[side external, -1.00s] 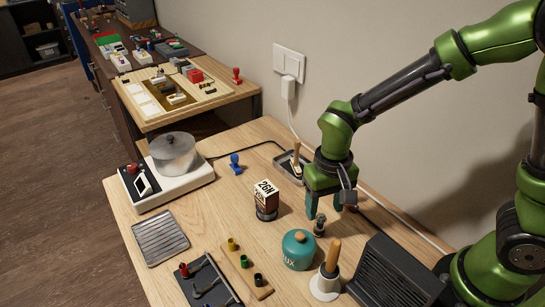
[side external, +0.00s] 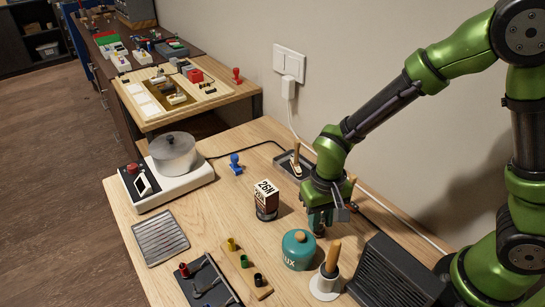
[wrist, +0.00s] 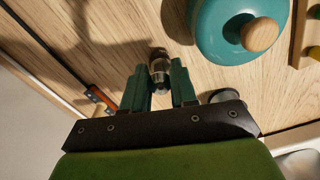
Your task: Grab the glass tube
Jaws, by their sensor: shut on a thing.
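The glass tube (wrist: 159,66) is a small clear piece with a dark end, seen between the two green fingers in the wrist view. My gripper (wrist: 160,84) is shut on it. In the side view my gripper (side external: 319,222) is low over the table, and the tube is mostly hidden there behind the fingers, with only its dark lower end (side external: 319,234) showing close to the wood. I cannot tell whether the tube still touches the table.
A teal pot (side external: 298,252) with a wooden knob stands close beside the gripper. A wooden-handled tool (side external: 332,262) and a black ribbed box (side external: 395,275) are in front. A tray (side external: 293,165) lies behind.

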